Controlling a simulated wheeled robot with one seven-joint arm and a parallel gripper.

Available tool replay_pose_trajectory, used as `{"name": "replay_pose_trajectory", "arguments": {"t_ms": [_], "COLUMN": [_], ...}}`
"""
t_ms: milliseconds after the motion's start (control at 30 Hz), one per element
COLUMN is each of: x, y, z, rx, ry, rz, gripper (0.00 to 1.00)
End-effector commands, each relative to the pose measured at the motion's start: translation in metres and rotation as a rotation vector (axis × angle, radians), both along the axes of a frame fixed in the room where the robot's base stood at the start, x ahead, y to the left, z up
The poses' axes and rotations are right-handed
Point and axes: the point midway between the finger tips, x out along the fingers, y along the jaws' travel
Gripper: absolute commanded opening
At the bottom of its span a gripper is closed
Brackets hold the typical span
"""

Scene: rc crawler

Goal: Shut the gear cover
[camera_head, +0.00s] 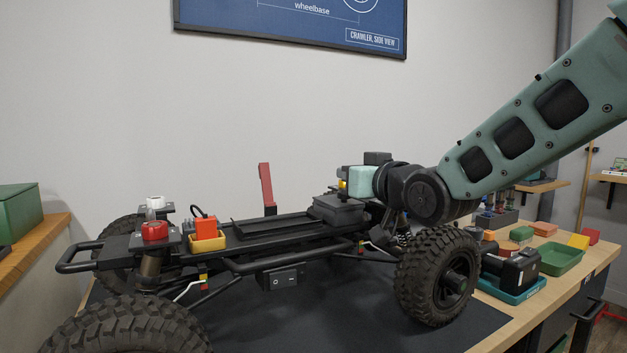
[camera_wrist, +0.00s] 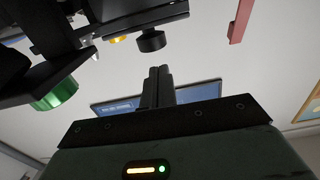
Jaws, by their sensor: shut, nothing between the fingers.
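The crawler chassis (camera_head: 283,236) spans the head view on a dark mat. A dark grey box-like housing (camera_head: 338,209) sits on its right half; it looks like the gear housing, but I cannot tell whether its cover stands open. My arm comes in from the right, and its wrist is just right of and above this housing. In the wrist view my gripper (camera_wrist: 157,87) is shut and empty, its dark fingers side by side. Its fingertips cannot be made out in the head view. Dark chassis parts (camera_wrist: 75,40) fill the upper left of the wrist view, apart from the fingers.
A red upright bar (camera_head: 267,187) stands behind the chassis; a red bar also shows in the wrist view (camera_wrist: 241,20). A red knob (camera_head: 154,231) and orange block (camera_head: 205,227) are at left. A large wheel (camera_head: 437,276) and green tray (camera_head: 562,259) are at right.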

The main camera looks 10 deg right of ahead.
Motion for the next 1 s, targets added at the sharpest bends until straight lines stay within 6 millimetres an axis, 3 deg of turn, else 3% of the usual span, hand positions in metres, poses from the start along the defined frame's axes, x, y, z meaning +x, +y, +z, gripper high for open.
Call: {"name": "replay_pose_trajectory", "arguments": {"t_ms": [300,1000], "x": [-0.008,-0.011], "y": [-0.003,-0.004], "z": [-0.016,-0.019], "rx": [0.0,-0.001], "ry": [0.001,0.003], "rz": [0.0,0.0], "gripper": [0.0,0.0]}}
